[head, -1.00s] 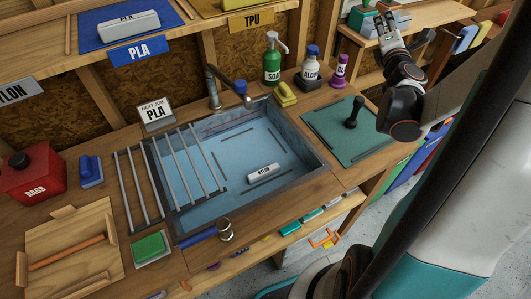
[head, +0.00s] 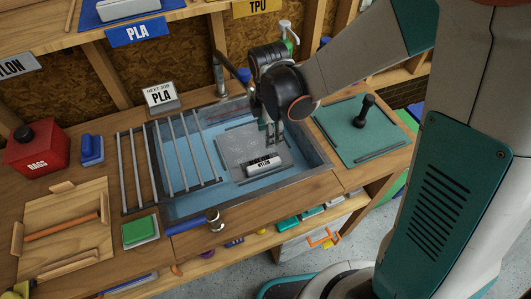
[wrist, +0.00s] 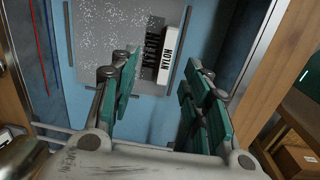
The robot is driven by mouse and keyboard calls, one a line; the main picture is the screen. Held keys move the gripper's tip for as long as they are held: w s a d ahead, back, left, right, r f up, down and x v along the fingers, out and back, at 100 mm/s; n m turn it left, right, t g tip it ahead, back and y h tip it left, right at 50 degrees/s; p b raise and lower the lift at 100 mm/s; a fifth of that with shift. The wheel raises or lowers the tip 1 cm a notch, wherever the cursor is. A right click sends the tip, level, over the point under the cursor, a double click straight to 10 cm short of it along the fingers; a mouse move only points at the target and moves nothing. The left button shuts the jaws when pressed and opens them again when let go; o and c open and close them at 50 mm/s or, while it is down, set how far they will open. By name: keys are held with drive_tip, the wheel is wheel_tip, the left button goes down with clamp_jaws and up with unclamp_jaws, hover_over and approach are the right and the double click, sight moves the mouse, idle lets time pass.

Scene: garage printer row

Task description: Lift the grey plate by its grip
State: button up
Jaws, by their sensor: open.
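The grey speckled plate (head: 237,147) lies in the blue basin, and it shows in the wrist view (wrist: 105,55). Its grip (head: 264,167) is a raised white bar marked NYLON with a dark ribbed side, near the plate's front right edge in the head view. The grip also shows in the wrist view (wrist: 171,47). My gripper (head: 275,132) is over the basin, pointing down, above and slightly behind the grip. In the wrist view my gripper (wrist: 162,72) is open, with the grip beyond and between its green-padded fingers, apparently untouched.
The basin rim (head: 307,183) surrounds the plate, and metal bars (head: 188,150) cross its left part. A tap (head: 220,75) stands behind. A green mat (head: 358,132) with a black-handled tool (head: 366,108) lies right.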

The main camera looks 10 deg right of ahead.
drive_tip(key=s+a, duration=0.2)
drive_tip(key=g+b, duration=0.1)
drive_tip(key=b, duration=0.2)
hover_over(266, 163)
drive_tip(key=shift+n, duration=0.3)
drive_tip(key=f, duration=0.8)
drive_tip(key=shift+s+a+f, duration=0.35)
drive_tip(key=f, duration=0.1)
drive_tip(key=f+b, duration=0.1)
drive_tip(key=f, duration=0.1)
drive_tip(key=d+f+b, duration=0.1)
drive_tip(key=shift+w+f, duration=0.25)
drive_tip(key=shift+w, duration=0.15)
drive_tip(key=shift+a+f+b, duration=0.1)
drive_tip(key=shift+f+b, duration=0.25)
drive_tip(key=shift+f, duration=0.05)
drive_tip(key=shift+c, duration=0.5)
clamp_jaws()
